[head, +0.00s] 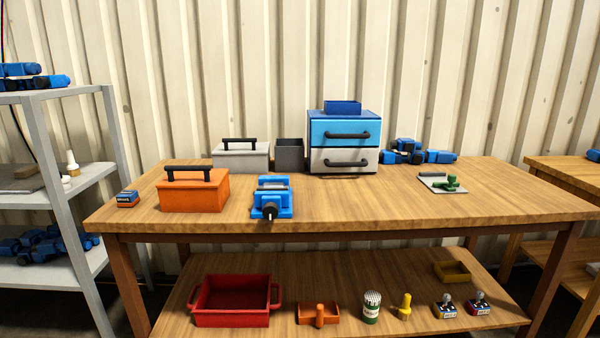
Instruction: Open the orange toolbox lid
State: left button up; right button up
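The orange toolbox (193,196) stands on the left part of the wooden workbench, near its front edge. Its lid lies flat on the box and looks shut, with a black bar handle (189,170) on top. Neither of my grippers shows in the head view, so nothing is seen touching the toolbox.
A blue vise (272,199) stands right of the toolbox, a small blue-orange box (126,199) to its left. Behind are a grey toolbox (240,157), a dark bin (289,155) and a drawer cabinet (344,141). The bench (360,212) is clear at front right.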

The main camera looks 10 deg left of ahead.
aim_at(178, 176)
jog(key=j+z, duration=0.85)
jog(key=i, duration=0.05)
